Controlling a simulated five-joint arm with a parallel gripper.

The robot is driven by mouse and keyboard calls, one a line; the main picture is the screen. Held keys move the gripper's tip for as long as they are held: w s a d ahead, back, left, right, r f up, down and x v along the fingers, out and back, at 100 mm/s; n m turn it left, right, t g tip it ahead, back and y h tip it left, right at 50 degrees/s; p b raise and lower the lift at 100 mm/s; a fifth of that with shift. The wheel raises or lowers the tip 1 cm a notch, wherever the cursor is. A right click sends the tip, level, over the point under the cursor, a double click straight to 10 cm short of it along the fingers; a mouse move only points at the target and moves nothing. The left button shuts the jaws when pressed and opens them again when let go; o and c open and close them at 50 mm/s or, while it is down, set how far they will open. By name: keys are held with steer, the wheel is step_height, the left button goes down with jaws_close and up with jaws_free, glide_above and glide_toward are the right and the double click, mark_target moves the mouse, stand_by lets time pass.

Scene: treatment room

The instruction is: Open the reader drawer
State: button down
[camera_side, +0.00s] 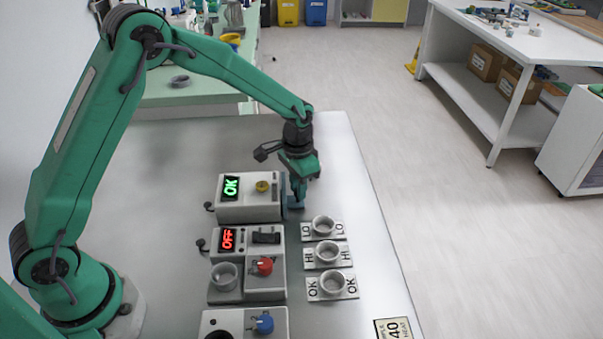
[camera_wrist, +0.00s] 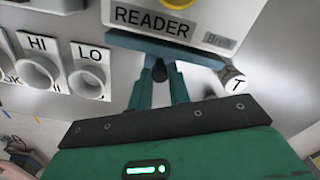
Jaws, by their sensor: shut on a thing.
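The reader (camera_side: 248,205) is a pale box with a green OK display and a yellow knob; its READER label (camera_wrist: 152,22) shows in the wrist view. The drawer's blue-teal front (camera_wrist: 192,52) runs along the reader's edge and shows as a thin blue strip in the side view (camera_side: 284,207). My gripper (camera_side: 297,203) is at this right-hand side of the reader. In the wrist view my gripper (camera_wrist: 159,76) is shut on the drawer's small dark handle (camera_wrist: 159,70). The drawer's inside is hidden from both views.
A second box (camera_side: 228,239) shows red OFF, with a red knob (camera_side: 264,267) nearby. LO (camera_side: 323,226), HI (camera_side: 328,253) and OK (camera_side: 333,283) ring holders stand in front of the reader side. A white round piece marked T (camera_wrist: 234,81) is close to the drawer.

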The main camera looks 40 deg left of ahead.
steer(key=shift+w+d, duration=2.4)
steer(key=shift+d, duration=0.15)
steer(key=c, duration=1.3)
jaws_free()
steer(key=shift+r, duration=0.15)
step_height(320, 180, up, 8)
steer(key=shift+f, duration=0.2)
